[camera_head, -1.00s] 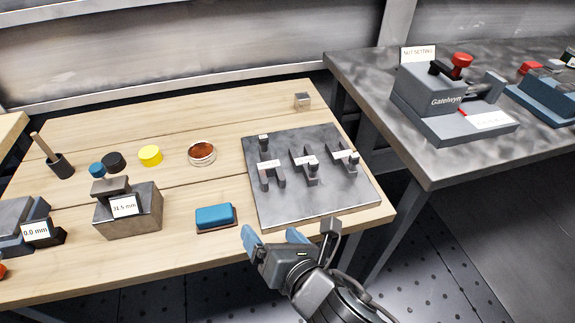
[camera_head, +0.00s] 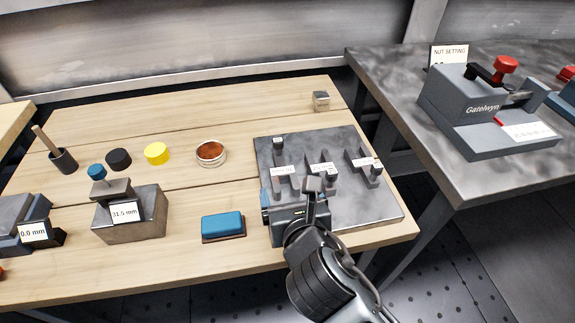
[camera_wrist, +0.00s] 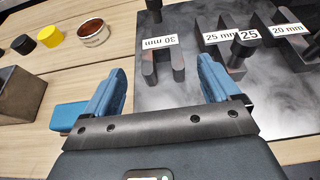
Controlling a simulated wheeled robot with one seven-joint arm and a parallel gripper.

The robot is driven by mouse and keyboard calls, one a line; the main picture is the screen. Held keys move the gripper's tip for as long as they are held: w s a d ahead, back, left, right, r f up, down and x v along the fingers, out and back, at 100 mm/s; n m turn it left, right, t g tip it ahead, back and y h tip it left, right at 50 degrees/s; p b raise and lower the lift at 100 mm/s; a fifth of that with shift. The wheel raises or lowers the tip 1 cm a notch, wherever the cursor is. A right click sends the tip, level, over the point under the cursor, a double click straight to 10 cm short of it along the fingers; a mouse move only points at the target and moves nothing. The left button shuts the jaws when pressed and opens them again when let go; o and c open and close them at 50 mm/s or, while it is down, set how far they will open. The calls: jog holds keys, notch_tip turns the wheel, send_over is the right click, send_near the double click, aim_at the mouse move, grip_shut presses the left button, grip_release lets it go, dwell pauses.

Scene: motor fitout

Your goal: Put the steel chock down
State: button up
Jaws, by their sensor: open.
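My gripper (camera_head: 290,200) is open and empty over the near left part of a dark steel plate (camera_head: 365,208). In the wrist view my blue fingers stand apart (camera_wrist: 161,68), with a dark forked piece labelled 30 mm (camera_wrist: 163,66) beyond and between them. A small steel-grey block (camera_head: 321,101) sits alone at the table's back right. It may be the steel chock, but I cannot tell for sure. Forked pieces labelled 25 mm (camera_wrist: 218,50) and 20 mm (camera_wrist: 270,40) lie further right on the plate. My gripper partly hides the plate in the head view.
A blue-topped pad (camera_head: 223,226) lies left of my gripper. Further left is a block labelled 31.5 mm (camera_head: 145,218). Behind are a copper-coloured dish (camera_head: 210,152), a yellow disc (camera_head: 157,153) and a black disc (camera_head: 118,159). A grey bench (camera_head: 400,95) with a Gatelwyn fixture (camera_head: 480,112) stands right.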

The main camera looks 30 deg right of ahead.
aim_at(283, 173)
jog(key=x, duration=0.7)
jog(key=shift+w+d+r, duration=0.2)
jog(key=shift+w, duration=0.05)
jog(key=shift+c, duration=0.2)
jog(key=c, duration=1.5)
jog(key=shift+r, duration=0.1)
grip_shut()
